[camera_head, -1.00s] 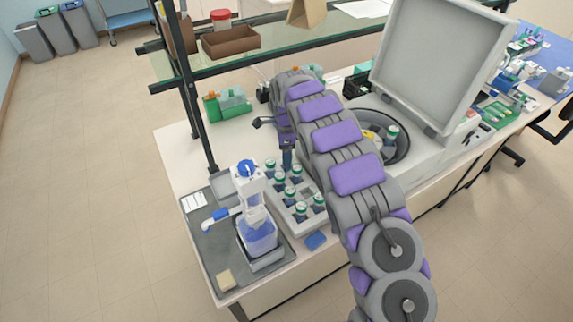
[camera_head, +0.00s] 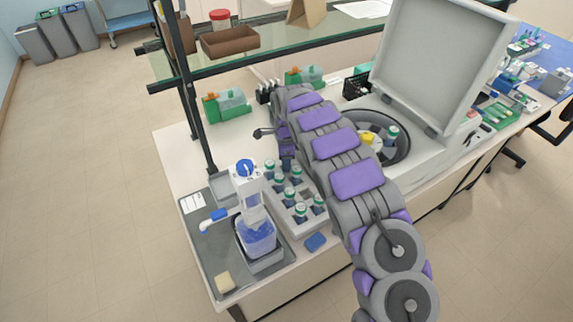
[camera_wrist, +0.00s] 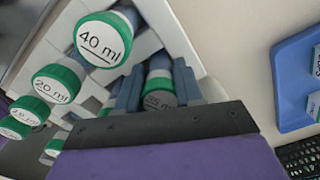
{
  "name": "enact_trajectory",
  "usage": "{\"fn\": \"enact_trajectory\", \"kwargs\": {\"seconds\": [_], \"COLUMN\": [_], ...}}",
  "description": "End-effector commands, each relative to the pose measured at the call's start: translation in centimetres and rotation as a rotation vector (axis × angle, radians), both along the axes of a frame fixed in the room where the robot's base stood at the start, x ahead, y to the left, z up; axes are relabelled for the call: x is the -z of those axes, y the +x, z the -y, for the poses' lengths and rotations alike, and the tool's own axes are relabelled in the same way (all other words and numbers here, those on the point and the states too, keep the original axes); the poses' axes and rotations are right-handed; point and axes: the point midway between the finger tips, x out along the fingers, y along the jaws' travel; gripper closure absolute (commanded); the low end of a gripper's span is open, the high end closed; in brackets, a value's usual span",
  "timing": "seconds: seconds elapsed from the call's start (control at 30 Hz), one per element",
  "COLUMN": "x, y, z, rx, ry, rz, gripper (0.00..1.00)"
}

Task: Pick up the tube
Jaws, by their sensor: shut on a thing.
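A grey-white rack (camera_head: 283,213) on the bench holds several tubes with green and white caps. In the wrist view, several capped tubes show, among them one marked 40 ml (camera_wrist: 103,40) and one marked 20 ml (camera_wrist: 57,83). My gripper (camera_wrist: 157,88) has its two blue-grey fingers shut on a green-capped tube (camera_wrist: 159,101), whose label is shaded and partly hidden by the gripper body. In the head view my gripper (camera_head: 287,152) is at the rack's back end, and the held tube cannot be made out. I cannot tell whether it is clear of its slot.
A blue block (camera_head: 315,242) lies in front of the rack. A glass shelf (camera_head: 280,52) crosses behind.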

Motion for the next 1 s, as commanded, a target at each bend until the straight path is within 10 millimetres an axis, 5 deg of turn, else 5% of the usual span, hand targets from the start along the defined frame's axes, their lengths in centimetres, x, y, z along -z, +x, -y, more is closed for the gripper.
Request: {"fn": "enact_trajectory", "kwargs": {"seconds": [0.17, 0.57, 1.0], "x": [0.0, -1.0, -8.9], "y": [0.0, 0.0, 0.2], "z": [0.0, 0.0, -0.1], "rx": [0.000, 0.000, -0.004], "ry": [0.000, 0.000, 0.002], "rz": [0.000, 0.001, 0.008], "gripper": [0.94, 0.94, 0.94]}}
